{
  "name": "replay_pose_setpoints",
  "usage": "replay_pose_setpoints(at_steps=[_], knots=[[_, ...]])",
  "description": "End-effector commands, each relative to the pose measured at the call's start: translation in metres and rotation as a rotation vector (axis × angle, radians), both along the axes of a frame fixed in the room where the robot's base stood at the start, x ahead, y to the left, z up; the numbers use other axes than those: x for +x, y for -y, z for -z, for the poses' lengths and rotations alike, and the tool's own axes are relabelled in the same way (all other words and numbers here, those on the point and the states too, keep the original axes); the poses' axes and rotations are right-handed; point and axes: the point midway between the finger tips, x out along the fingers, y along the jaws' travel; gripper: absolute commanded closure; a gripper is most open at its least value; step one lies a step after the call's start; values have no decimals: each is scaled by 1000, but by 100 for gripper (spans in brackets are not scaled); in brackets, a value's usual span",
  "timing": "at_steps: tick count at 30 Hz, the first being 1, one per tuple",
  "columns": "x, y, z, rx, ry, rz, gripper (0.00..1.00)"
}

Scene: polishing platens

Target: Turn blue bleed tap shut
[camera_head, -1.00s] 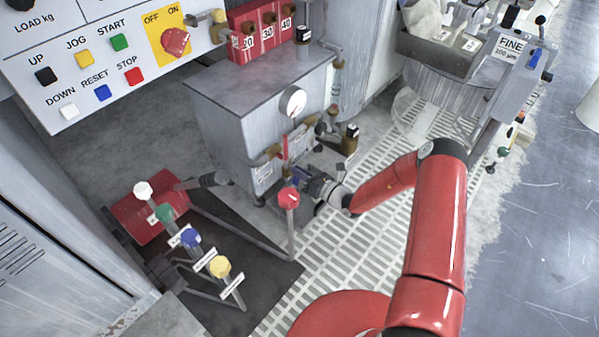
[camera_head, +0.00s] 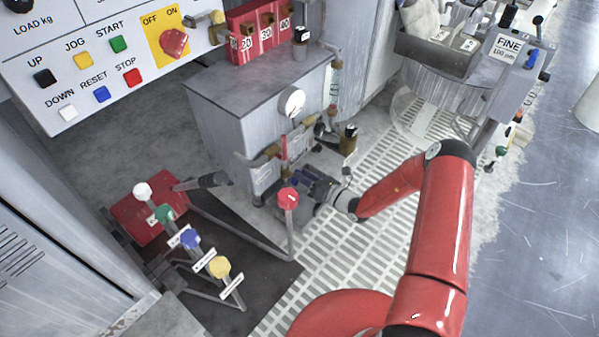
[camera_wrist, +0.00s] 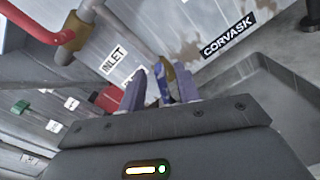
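The blue bleed tap (camera_wrist: 165,87) shows in the wrist view as a small blue handle on a brass valve body (camera_wrist: 181,76), low on the machine's pipework. My gripper (camera_wrist: 160,88) has its two purple fingers apart, one on each side of the blue handle. I see gaps beside the handle, so the fingers do not look closed on it. In the head view my gripper (camera_head: 309,181) is low in front of the grey cabinet (camera_head: 232,130). There the tap cannot be told apart from the fingers.
A red-knobbed lever (camera_head: 288,199) stands just in front of my gripper in the head view. A gauge (camera_head: 291,102) and brass pipework sit above. In the wrist view an INLET label (camera_wrist: 113,60) and a red-handled part (camera_wrist: 109,98) lie left.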

Motion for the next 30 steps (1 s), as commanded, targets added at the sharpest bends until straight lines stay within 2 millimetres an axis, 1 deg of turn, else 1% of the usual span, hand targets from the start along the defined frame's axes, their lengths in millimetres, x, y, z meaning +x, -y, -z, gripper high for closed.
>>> replay_pose_setpoints(at_steps=[1,3,9,13,20,23,26,29,30], knots=[[-6,9,-1,-1,-2,2,67],[-13,18,-1,-1,-3,2,67],[-29,38,0,-1,-1,1,67],[-32,41,0,-1,-1,0,67],[-32,41,0,-1,-1,-1,67],[-34,38,-3,-7,16,-22,67],[-44,24,-16,-34,93,-110,67],[-64,3,-36,-90,247,-271,67],[-75,-6,-44,-120,329,-348,67]])
